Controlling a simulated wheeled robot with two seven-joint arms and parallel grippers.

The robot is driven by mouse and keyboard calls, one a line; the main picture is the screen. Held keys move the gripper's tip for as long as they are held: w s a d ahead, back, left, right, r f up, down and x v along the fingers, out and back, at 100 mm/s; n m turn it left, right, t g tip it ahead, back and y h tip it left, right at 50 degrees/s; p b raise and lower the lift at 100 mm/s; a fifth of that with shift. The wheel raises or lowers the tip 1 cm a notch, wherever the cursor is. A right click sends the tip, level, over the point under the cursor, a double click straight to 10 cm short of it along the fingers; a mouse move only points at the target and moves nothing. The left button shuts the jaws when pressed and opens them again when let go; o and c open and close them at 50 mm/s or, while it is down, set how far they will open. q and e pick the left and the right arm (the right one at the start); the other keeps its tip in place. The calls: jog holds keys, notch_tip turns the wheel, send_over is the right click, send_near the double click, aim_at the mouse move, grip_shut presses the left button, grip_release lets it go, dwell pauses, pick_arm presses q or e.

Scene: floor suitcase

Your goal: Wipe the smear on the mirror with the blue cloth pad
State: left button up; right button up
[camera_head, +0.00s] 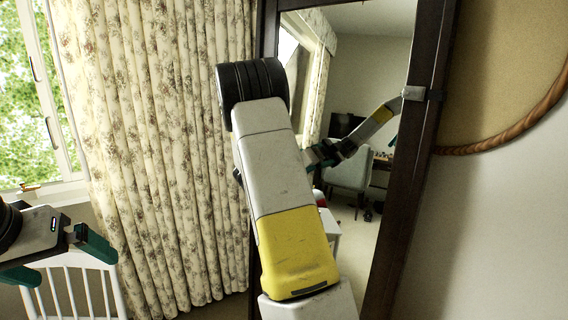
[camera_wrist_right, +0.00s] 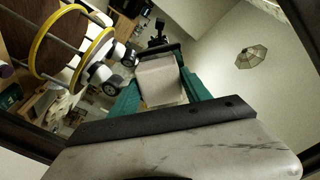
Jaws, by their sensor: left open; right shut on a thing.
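The tall mirror (camera_head: 380,60) in its dark frame stands ahead in the head view, and its glass (camera_wrist_right: 225,50) fills much of the right wrist view with reflections. I cannot make out a smear on it. My right gripper (camera_wrist_right: 160,78) is shut on a pale, greyish block (camera_wrist_right: 158,88) between its green fingers, close to the glass; contact cannot be told. No blue face of the pad shows. In the head view my right arm hides that gripper and part of the mirror. My left gripper (camera_head: 76,270) is open and empty at the lower left, away from the mirror.
A flowered curtain (camera_head: 160,130) hangs left of the mirror, beside a window (camera_head: 25,90). A white chair back (camera_head: 70,290) stands below my left gripper. A round, rope-edged piece (camera_head: 510,70) hangs on the wall to the right. The desk and chair in the glass are reflections.

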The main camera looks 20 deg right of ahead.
aim_at(309, 157)
jog(key=shift+w+a, duration=0.35)
jog(key=shift+w, duration=0.55)
jog(key=shift+r, duration=0.85)
jog(key=shift+s+d, duration=0.35)
jog(key=shift+s, duration=0.3)
jog(key=shift+s+d, duration=0.4)
jog(key=shift+s, duration=0.25)
jog(key=shift+s+d, duration=0.35)
jog(key=shift+s, duration=0.3)
jog(key=shift+s+d, duration=0.35)
jog(key=shift+s, duration=0.6)
jog(key=shift+s+d, duration=0.4)
jog(key=shift+s, duration=0.6)
jog(key=shift+s+d, duration=0.35)
jog(key=shift+s, duration=0.6)
jog(key=shift+a, duration=0.1)
jog(key=shift+v, duration=2.95)
jog(key=shift+a, duration=0.1)
jog(key=shift+v, duration=1.4)
